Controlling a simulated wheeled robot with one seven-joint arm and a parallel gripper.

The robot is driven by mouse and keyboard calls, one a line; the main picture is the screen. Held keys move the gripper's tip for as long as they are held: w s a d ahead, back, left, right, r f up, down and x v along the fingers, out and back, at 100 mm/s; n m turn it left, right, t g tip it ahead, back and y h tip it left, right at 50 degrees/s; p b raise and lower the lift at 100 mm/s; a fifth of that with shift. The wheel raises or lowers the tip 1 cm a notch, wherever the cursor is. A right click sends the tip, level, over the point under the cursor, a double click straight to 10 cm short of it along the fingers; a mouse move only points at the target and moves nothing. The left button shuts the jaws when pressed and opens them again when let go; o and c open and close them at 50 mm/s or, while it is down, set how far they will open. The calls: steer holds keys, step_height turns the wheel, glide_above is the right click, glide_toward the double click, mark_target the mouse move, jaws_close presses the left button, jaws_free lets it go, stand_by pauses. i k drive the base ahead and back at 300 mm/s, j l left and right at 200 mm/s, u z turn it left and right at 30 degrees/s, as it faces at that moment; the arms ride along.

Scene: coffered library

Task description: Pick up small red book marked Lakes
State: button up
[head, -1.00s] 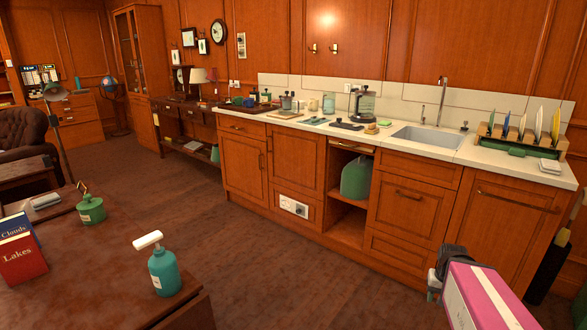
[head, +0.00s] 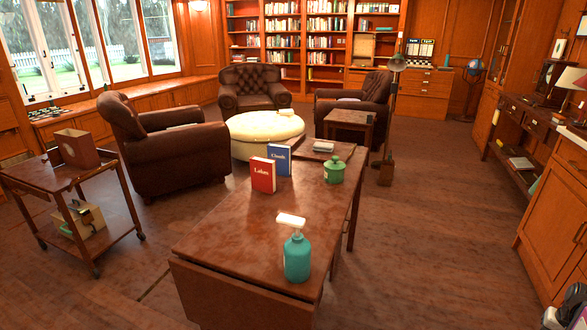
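The small red book marked Lakes (head: 263,176) stands upright on the near dark wooden table (head: 215,225), its cover facing me. A blue book marked Clouds (head: 279,160) stands just behind it and to its right, partly covered by it. A dark and grey piece of my gripper (head: 562,312) shows only at the bottom right corner, far to the right of the red book. Its fingers are cut off by the frame edge, with a bit of something pink beside them; I cannot tell its hold.
A teal pump bottle (head: 297,258) stands on the table in front of the books. A green lidded pot (head: 334,170) stands to their right. A wooden trolley (head: 75,180) is at left. Brown floor (head: 430,230) is clear between table and right cabinets.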

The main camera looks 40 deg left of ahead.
mark_target(263, 171)
steer(key=i+j+u, duration=0.15)
steer(key=i+u, duration=0.7)
steer(key=i, duration=0.2)
steer(key=i+l+u, duration=0.25)
steer(key=i+u, duration=0.15)
steer(key=i, duration=0.1)
